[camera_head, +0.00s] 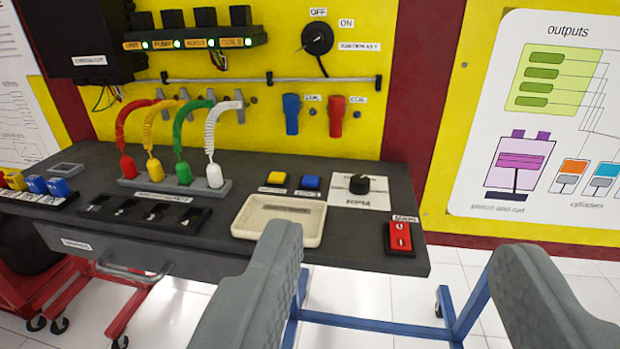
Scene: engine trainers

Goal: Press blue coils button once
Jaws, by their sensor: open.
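A blue button (311,183) sits on the dark bench top beside a yellow button (277,178). Each has a small white label too small to read; I take the blue one for the coils button. My gripper (398,247) is open, with one grey finger at bottom centre and one at bottom right. Nothing is between its fingers. Both fingers are in front of the bench in the picture, apart from the blue button, which lies up and left of the gap between them. A COILS block (235,42) with a lit green lamp is on the yellow panel.
A white RPM plate with a black knob (359,185) is right of the blue button. A red switch box (399,239) is at the bench's right edge. A cream tray (279,219) lies in front of the buttons. Colored leads (211,130) stand to the left.

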